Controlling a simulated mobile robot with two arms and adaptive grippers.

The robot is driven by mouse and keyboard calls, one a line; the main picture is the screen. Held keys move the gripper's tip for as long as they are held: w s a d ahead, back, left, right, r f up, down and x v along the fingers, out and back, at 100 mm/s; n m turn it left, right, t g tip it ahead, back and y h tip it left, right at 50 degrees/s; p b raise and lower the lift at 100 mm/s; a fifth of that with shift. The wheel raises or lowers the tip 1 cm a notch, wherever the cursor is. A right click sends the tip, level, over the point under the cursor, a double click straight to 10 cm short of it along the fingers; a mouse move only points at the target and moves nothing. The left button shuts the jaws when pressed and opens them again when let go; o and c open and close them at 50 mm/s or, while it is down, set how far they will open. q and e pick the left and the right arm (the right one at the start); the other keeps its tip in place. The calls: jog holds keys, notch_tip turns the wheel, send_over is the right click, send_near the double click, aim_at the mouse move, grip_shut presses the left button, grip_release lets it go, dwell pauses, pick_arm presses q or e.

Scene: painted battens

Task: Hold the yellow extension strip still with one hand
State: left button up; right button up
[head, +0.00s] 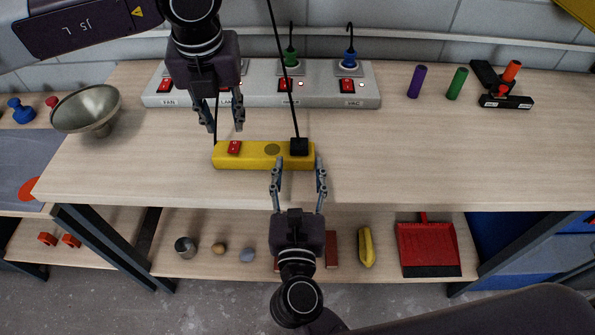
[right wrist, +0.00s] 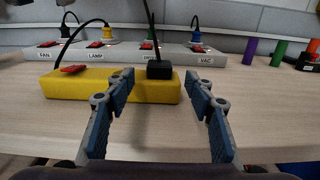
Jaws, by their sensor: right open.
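The yellow extension strip (head: 250,162) lies on the bench, with a red switch (head: 234,147) at its left and a black plug (head: 299,146) at its right end. It also shows in the right wrist view (right wrist: 80,88). My left gripper (head: 222,124) points down from above, over the strip's left part and its far side; its fingers are apart and empty. My right gripper (head: 298,164) is open at the strip's near right end. Its left finger overlaps the strip in the picture and its right finger is just past the end. I cannot tell whether it touches.
A grey switched power bar (head: 315,98) with coloured plugs stands behind the strip. A black cord rises from the black plug. A metal bowl (head: 88,110) stands at left; purple (head: 417,81) and green (head: 457,83) cylinders stand at right.

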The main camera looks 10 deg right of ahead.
aim_at(299, 152)
jog(key=w, duration=0.2)
jog(key=w+d, duration=0.1)
jog(key=w, duration=0.4)
jog(key=shift+d, duration=0.15)
grip_shut()
pick_arm(q)
jog(key=shift+w, duration=0.1)
jog(key=c, duration=0.3)
jog(key=shift+w+a+r+n, duration=0.1)
jog(key=shift+w+r+n, duration=0.35)
jog(key=shift+n, duration=0.65)
grip_shut()
jog(key=w+a+r+n+g+h, duration=0.3)
jog(key=r+n, duration=0.1)
jog(key=n, duration=1)
jog(key=shift+w+g, duration=0.2)
jog(key=shift+g, duration=0.2)
jog(key=shift+r, duration=0.1)
